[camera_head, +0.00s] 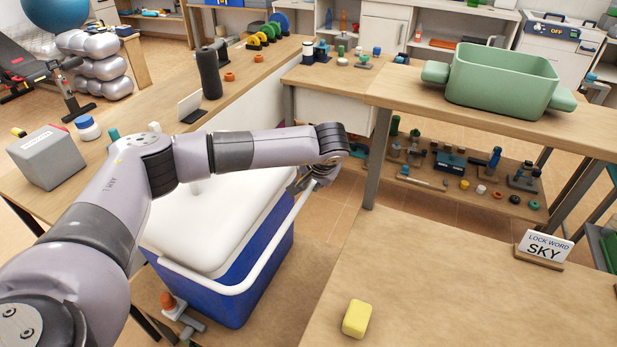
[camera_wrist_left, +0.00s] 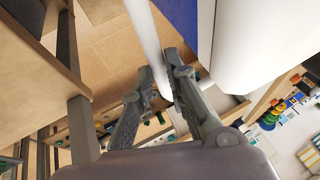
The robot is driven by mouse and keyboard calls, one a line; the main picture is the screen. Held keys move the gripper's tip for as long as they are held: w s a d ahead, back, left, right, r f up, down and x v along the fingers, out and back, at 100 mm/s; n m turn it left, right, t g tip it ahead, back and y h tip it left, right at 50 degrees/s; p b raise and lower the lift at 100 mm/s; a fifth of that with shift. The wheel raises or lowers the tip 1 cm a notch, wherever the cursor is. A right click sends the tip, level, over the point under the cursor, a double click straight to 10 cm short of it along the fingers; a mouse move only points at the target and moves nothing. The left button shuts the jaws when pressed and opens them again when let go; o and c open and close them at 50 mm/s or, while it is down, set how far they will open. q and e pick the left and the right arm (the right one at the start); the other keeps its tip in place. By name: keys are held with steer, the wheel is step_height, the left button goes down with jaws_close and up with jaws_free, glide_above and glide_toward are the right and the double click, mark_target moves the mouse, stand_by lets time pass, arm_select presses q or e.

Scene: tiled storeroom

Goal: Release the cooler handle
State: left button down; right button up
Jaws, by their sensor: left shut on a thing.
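The cooler (camera_head: 230,285) has a blue body and a white lid (camera_head: 215,225). It stands below my left arm, between the wooden tables. Its white handle (camera_head: 283,222) is a bar along the cooler's right side. My left gripper (camera_head: 318,178) is at the far end of this handle in the head view. In the left wrist view the gripper (camera_wrist_left: 160,85) has its fingers around the white handle (camera_wrist_left: 148,40), shut on it. The blue cooler wall (camera_wrist_left: 178,15) and white lid are beside it. My right gripper is not in view.
A yellow block (camera_head: 356,318) and a "LOCK WORD SKY" sign (camera_head: 543,248) are on the near right table (camera_head: 450,290). A green tub (camera_head: 500,85) stands on the table behind. A grey box (camera_head: 46,157) sits at the left. Table edges flank the cooler.

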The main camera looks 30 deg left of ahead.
arm_select(q)
steer(key=f, duration=0.1)
steer(key=d+f+b, duration=0.1)
steer(key=f, duration=0.1)
steer(key=shift+s+d, duration=0.2)
steer(key=shift+s, duration=0.15)
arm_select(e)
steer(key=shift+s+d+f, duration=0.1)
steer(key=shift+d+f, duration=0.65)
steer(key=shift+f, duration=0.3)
arm_select(q)
steer(key=c, duration=1.9)
jaws_free()
steer(key=shift+a, duration=0.1)
steer(key=shift+c, duration=0.2)
steer(key=shift+o, duration=0.7)
steer(key=shift+w+a+f, duration=0.15)
steer(key=shift+w+f, duration=0.05)
steer(key=shift+o, duration=1.2)
steer(key=shift+w, duration=0.1)
steer(key=shift+r, duration=0.2)
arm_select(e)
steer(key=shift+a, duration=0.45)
arm_select(q)
steer(key=shift+w, duration=0.1)
